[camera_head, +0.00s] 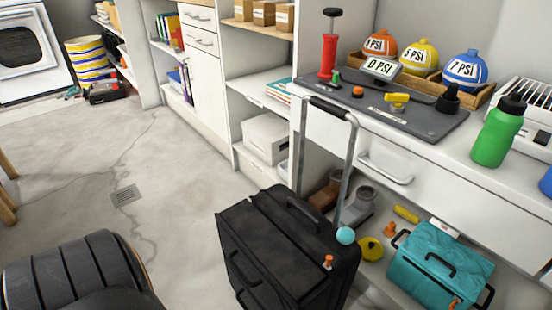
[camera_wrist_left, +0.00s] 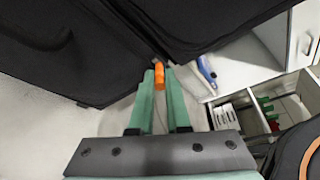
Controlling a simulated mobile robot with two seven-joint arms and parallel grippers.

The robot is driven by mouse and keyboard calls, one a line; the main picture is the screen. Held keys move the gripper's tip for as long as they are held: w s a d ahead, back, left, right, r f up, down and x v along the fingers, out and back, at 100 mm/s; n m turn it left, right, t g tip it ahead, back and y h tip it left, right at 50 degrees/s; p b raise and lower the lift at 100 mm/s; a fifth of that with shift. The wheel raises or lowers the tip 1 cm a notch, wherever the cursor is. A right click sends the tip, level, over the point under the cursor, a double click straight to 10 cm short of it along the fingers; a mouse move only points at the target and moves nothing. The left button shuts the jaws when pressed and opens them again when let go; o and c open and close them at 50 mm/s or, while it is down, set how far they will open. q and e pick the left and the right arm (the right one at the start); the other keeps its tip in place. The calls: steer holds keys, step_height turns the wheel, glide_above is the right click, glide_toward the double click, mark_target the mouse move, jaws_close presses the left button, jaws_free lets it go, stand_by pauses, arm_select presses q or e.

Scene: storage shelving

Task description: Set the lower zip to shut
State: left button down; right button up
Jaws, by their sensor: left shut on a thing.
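The black suitcase (camera_head: 285,250) stands on the floor with its pull handle raised. An orange zip pull (camera_head: 328,262) shows on its upper right part in the head view. In the left wrist view the dark suitcase (camera_wrist_left: 90,45) fills the top, and an orange zip pull (camera_wrist_left: 159,74) sits at its edge. My left gripper (camera_wrist_left: 160,80) has its two green fingers shut on this pull. I cannot tell for certain that this is the lower zip. The left gripper is hidden in the head view, and the right gripper is in neither view.
A bench with a pump (camera_head: 328,50), balls and a green bottle (camera_head: 498,135) stands behind.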

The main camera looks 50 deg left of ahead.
arm_select(q)
steer(key=c, duration=0.9)
jaws_free()
steer(key=shift+w+d, duration=0.15)
steer(key=shift+d, duration=0.15)
steer(key=shift+a, duration=0.1)
steer(key=shift+s+a+r, duration=0.1)
steer(key=shift+s+a, duration=0.05)
steer(key=shift+s, duration=0.3)
steer(key=p+v, duration=0.1)
steer(key=v, duration=1)
steer(key=shift+s+a+r, duration=0.1)
steer(key=shift+s+a, duration=0.1)
steer(key=shift+s, duration=0.05)
